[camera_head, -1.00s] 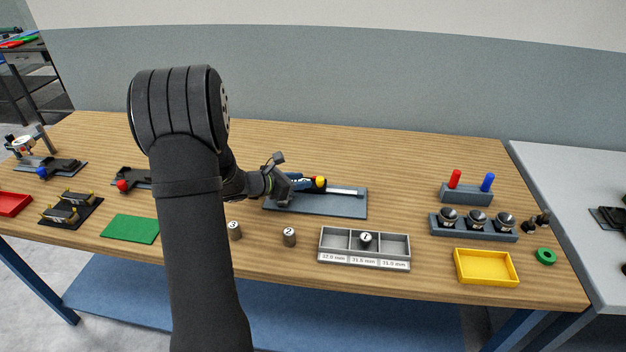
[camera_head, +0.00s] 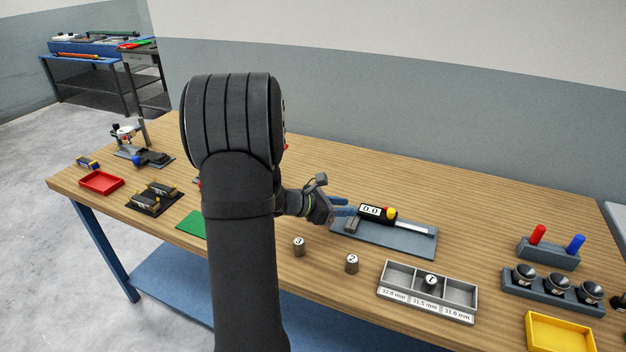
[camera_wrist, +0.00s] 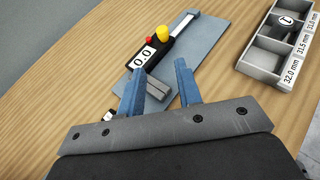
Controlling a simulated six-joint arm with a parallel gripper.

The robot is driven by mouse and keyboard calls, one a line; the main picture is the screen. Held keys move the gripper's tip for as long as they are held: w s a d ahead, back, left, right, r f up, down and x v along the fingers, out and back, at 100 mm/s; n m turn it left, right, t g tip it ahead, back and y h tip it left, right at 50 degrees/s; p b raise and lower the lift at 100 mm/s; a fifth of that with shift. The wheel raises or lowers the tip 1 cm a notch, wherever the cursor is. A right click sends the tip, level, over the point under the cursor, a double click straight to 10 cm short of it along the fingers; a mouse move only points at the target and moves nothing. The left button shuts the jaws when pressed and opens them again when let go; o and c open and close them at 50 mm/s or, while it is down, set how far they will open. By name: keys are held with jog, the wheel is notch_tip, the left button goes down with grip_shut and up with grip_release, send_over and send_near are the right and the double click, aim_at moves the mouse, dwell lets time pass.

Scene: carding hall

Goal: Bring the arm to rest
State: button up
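My gripper (camera_head: 350,206) is over the workbench, at the left end of the grey caliper mat (camera_head: 400,238). In the wrist view its two blue fingers (camera_wrist: 159,77) stand apart with nothing held between them. The digital caliper (camera_head: 405,221), reading 0.0, lies on the mat beyond the fingertips; it also shows in the wrist view (camera_wrist: 147,56). My arm hides part of the bench in the head view.
Cylinders 3 (camera_head: 299,247) and 2 (camera_head: 352,263) stand upright on the bench. Cylinder 1 (camera_head: 431,282) is in the middle compartment of the labelled tray (camera_head: 390,290). A yellow tray (camera_head: 560,345) and a peg block (camera_head: 548,254) are right; a red tray (camera_head: 101,183) is far left.

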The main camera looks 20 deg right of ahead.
aim_at(388, 211)
jog(key=x, duration=1.7)
jog(key=shift+d+f, duration=0.1)
jog(key=shift+d, duration=0.2)
jog(key=shift+s+d, duration=0.1)
jog(key=shift+s, duration=0.1)
